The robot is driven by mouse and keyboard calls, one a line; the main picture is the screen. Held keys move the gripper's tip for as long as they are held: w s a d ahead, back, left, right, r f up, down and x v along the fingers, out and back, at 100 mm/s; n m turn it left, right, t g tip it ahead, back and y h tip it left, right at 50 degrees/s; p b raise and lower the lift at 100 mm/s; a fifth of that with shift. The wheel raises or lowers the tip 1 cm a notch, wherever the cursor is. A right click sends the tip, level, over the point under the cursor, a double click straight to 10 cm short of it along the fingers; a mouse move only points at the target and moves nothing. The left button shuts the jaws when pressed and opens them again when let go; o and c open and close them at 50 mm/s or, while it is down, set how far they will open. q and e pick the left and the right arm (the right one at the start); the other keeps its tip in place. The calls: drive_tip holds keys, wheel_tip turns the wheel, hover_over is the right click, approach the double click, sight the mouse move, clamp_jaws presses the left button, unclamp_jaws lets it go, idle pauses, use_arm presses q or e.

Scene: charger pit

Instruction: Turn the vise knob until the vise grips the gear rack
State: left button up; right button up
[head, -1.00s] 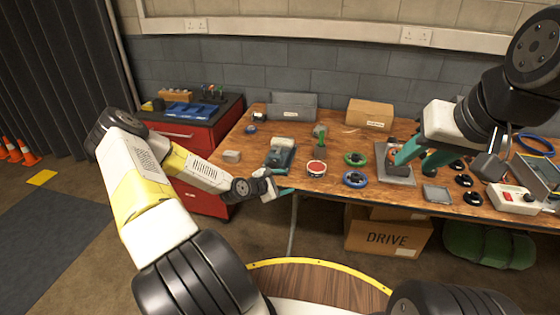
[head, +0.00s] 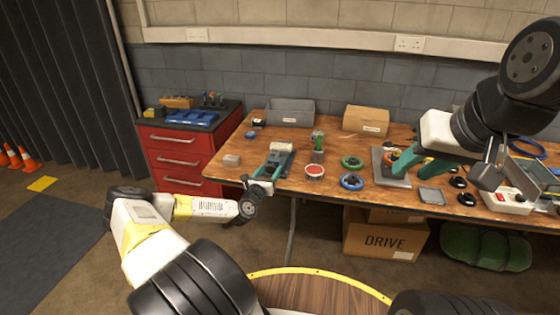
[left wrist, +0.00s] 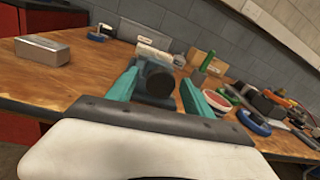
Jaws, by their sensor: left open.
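The vise (head: 277,160) stands near the table's front edge, left of centre, with a pale grey piece (head: 281,147), apparently the gear rack, at its top. In the left wrist view that piece (left wrist: 153,54) lies behind the dark round vise knob (left wrist: 160,83). My left gripper (head: 264,181) is at the vise's front. Its teal fingers are open, one on each side of the knob; contact cannot be told. In the head view the gripper hides the knob. My right gripper (head: 418,164) appears open above a grey plate (head: 391,179) on the right of the table.
A grey bin (head: 290,112) and cardboard box (head: 366,120) stand behind. A red drawer cabinet (head: 178,160) is at left.

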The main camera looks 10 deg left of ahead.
use_arm(q)
drive_tip(key=shift+w+d, duration=0.1)
drive_tip(key=shift+w, duration=0.5)
drive_tip(key=shift+c, duration=0.2)
clamp_jaws()
drive_tip(key=shift+m, duration=0.4)
